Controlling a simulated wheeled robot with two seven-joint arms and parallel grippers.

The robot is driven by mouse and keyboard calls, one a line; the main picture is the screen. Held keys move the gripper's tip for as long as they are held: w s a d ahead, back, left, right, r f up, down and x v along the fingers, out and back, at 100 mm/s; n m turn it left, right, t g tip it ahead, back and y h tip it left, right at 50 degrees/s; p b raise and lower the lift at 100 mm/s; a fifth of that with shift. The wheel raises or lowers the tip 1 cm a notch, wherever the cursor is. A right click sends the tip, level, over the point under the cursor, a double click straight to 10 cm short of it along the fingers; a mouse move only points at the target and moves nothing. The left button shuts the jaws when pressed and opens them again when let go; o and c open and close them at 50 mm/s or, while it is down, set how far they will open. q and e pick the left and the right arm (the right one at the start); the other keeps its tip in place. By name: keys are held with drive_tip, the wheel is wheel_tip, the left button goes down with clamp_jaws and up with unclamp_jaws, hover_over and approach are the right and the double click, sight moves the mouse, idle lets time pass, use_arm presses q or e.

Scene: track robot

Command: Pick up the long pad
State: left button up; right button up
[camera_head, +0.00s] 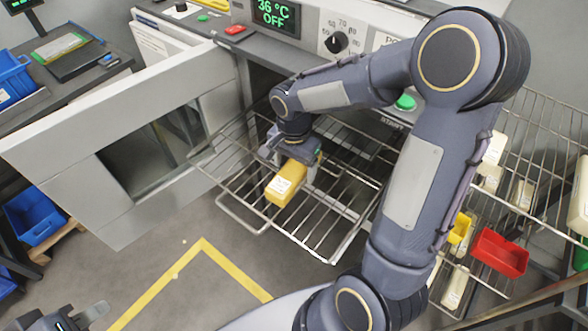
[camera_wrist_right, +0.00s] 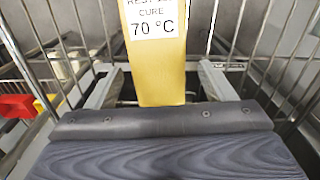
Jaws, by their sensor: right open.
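A yellow block with a white label (camera_head: 285,184), likely the long pad, lies on the pulled-out wire rack (camera_head: 330,222) of the oven. In the right wrist view the yellow block (camera_wrist_right: 158,72) shows a label reading "CURE 70 °C". My right gripper (camera_head: 292,165) is at the block's far end, one finger on each side. In the right wrist view my right gripper (camera_wrist_right: 160,88) is open, with gaps between the fingers and the block. The block's far end is partly hidden by the gripper. My left gripper (camera_head: 82,320) is at the bottom left, cut by the frame edge, far from the rack.
The oven door (camera_head: 75,130) stands open at the left. The oven panel display (camera_head: 273,12) reads 36 °C OFF. A wire shelf at the right holds a red bin (camera_head: 499,252) and several pale items. Blue bins (camera_head: 35,215) stand at the left. Yellow tape (camera_head: 160,280) marks open floor.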

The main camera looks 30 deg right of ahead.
drive_tip(key=shift+d+f, duration=0.15)
drive_tip(key=shift+f, duration=0.75)
drive_tip(key=shift+c, duration=0.3)
drive_tip(key=c, duration=1)
drive_tip(key=shift+r, duration=0.15)
